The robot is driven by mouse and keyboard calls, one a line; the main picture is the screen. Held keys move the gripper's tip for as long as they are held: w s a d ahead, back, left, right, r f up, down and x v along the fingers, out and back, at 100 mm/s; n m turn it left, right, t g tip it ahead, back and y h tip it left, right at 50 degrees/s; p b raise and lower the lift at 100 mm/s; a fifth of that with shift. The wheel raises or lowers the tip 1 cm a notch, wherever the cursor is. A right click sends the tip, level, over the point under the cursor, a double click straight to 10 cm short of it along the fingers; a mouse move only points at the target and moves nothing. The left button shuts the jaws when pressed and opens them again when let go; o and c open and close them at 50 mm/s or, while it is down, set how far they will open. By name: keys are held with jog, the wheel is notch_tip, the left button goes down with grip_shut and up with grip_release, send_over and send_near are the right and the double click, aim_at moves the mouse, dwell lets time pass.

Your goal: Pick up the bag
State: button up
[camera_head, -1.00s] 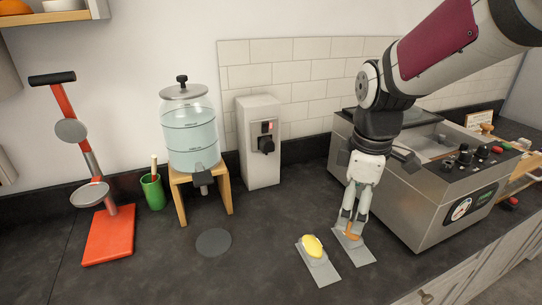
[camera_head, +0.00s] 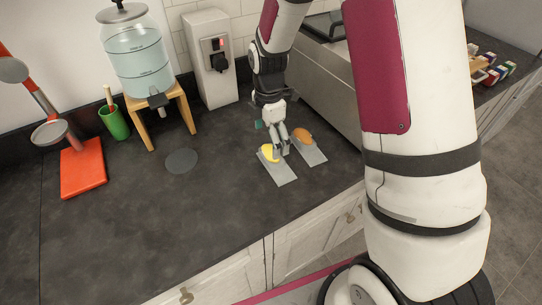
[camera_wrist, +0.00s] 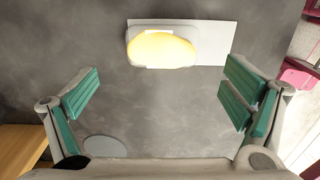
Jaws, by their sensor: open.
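Two flat grey bags lie on the dark counter. One bag (camera_head: 284,176) has a yellow lump at its far end; the other bag (camera_head: 316,155) has an orange lump and lies just to its right. My gripper (camera_head: 280,149) is at the yellow-lump bag, its fingers partly covering that bag in the head view. In the wrist view the yellow-lump bag (camera_wrist: 215,42) lies at the top, beyond the open green-padded fingers of my gripper (camera_wrist: 160,95). Nothing is between the fingers. I cannot tell the exact height above the counter.
A grey disc (camera_head: 181,161) lies flat on the counter. A water dispenser on a wooden stand (camera_head: 152,97), a green cup (camera_head: 115,122) and a red-based stand (camera_head: 83,169) are to the left. A metal machine (camera_head: 325,70) is behind my arm. The front-left counter is clear.

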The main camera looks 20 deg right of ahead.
aim_at(271, 152)
jog(key=f, duration=0.3)
jog(key=f+p, duration=0.1)
jog(key=shift+s+d+f, duration=0.1)
jog(key=shift+d+f, duration=0.25)
jog(key=shift+f, duration=0.75)
jog(key=c, duration=1.4)
